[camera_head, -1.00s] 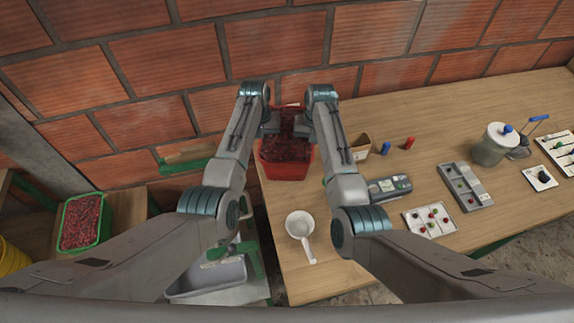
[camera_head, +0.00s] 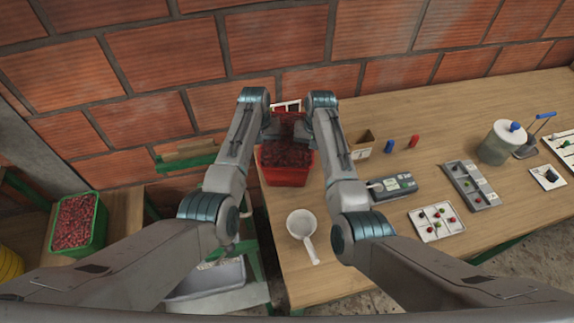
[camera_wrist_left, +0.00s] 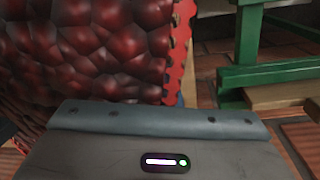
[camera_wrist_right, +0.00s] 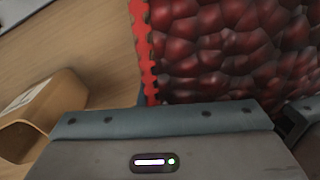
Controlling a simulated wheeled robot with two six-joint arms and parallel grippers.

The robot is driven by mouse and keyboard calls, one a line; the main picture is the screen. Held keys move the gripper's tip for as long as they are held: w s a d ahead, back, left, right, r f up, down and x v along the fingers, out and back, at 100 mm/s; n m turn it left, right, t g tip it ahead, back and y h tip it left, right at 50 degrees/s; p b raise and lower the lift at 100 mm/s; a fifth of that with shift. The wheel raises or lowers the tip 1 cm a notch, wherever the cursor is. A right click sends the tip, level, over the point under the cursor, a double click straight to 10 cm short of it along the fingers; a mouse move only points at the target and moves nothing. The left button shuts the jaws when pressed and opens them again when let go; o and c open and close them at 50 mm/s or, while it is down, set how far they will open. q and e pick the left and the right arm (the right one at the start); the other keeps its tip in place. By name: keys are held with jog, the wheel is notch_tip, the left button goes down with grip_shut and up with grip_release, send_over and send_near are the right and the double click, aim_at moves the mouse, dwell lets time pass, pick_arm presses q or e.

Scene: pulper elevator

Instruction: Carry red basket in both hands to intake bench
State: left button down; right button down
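The red basket (camera_head: 286,177), full of dark red cherries (camera_head: 287,153), is at the far left corner of the wooden bench (camera_head: 330,270) in the head view. I cannot tell whether it rests on the bench or hangs just above it. My left gripper (camera_head: 268,133) and right gripper (camera_head: 304,131) are at its two sides, shut on it as far as I can see; their fingertips are hidden. The red toothed rim and cherries show close up in the left wrist view (camera_wrist_left: 180,50) and right wrist view (camera_wrist_right: 145,50).
A small cardboard box (camera_head: 361,147) and a grey device (camera_head: 394,187) stand right of the basket. A white scoop (camera_head: 302,226) lies nearer me. Sample trays (camera_head: 437,222) and a jug (camera_head: 498,145) are farther right. A green crate of cherries (camera_head: 78,225) stands left. A brick wall rises behind.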

pick_arm(q)
jog(key=c, duration=1.8)
grip_release()
pick_arm(e)
jog(key=c, duration=1.8)
grip_release()
pick_arm(q)
jog(key=shift+o, duration=0.8)
jog(key=shift+s+r, duration=0.1)
jog(key=shift+s, duration=0.05)
pick_arm(e)
jog(key=shift+o, duration=0.6)
jog(key=shift+s+r, duration=0.1)
jog(key=shift+s, duration=0.05)
pick_arm(q)
jog(key=shift+r, duration=0.3)
pick_arm(e)
jog(key=shift+r, duration=0.15)
pick_arm(q)
notch_tip(320, 180, up, 11)
jog(key=a, duration=0.1)
jog(key=shift+r, duration=0.15)
pick_arm(e)
notch_tip(320, 180, up, 12)
jog(key=d, duration=0.1)
jog(key=shift+f, duration=0.2)
pick_arm(q)
jog(key=shift+a, duration=0.1)
